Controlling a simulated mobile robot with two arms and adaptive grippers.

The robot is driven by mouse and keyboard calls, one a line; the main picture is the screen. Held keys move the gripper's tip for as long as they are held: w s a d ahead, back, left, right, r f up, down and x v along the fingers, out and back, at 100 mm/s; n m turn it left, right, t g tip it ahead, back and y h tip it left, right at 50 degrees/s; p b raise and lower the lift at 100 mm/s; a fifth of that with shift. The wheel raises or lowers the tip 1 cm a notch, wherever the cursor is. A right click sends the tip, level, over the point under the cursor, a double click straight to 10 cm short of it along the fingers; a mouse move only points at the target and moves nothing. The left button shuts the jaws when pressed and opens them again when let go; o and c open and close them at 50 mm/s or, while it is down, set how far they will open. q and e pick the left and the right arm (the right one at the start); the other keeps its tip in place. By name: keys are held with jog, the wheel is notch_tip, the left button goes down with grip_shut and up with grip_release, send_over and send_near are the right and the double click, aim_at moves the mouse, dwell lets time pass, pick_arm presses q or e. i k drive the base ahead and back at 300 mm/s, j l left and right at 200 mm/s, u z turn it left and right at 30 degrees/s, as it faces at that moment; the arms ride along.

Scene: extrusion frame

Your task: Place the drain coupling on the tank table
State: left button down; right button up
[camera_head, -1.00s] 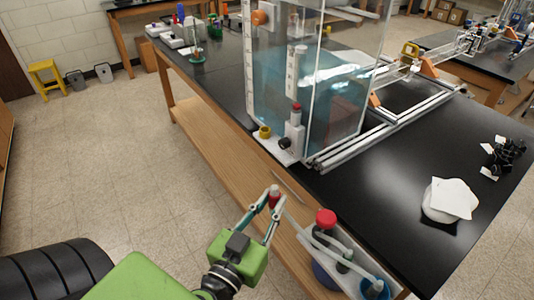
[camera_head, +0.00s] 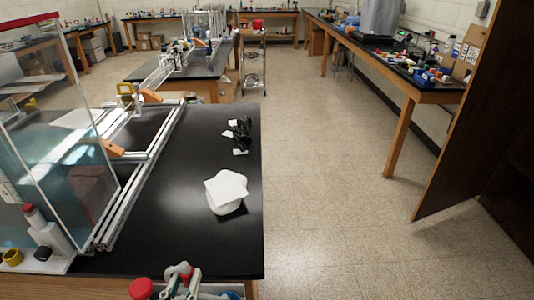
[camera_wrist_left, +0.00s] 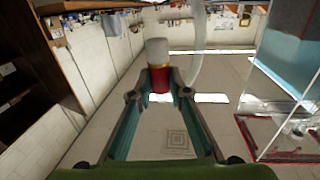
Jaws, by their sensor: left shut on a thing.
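The drain coupling, a small red and white cylinder, is between the fingers of my left gripper (camera_head: 182,280) at the bottom of the head view. In the left wrist view, the coupling (camera_wrist_left: 158,80) stands upright between the teal fingertips, and a pale hose hangs beside it. My left gripper is shut on it. The black tank table (camera_head: 160,210) lies just beyond the gripper, with the glass tank (camera_head: 70,130) at its left. In the head view the gripper appears off the table's near edge. My right gripper is in neither view.
A white pad stack (camera_head: 226,190) and black clips (camera_head: 240,132) lie on the table's right side. Metal rails (camera_head: 140,185) run beside the tank. A red cap (camera_head: 141,289) is just left of my gripper. The table's near middle is clear.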

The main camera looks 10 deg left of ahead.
aim_at(152, 248)
jog(key=j+z, duration=0.2)
jog(key=j, duration=0.2)
jog(key=k+j+z, duration=0.15)
jog(key=j, duration=0.25)
jog(key=k+j+z, duration=0.2)
jog(key=j, duration=0.15)
jog(key=k+j+z, duration=0.15)
jog(key=j, duration=0.25)
jog(key=k+j+z, duration=0.2)
jog(key=j, duration=0.4)
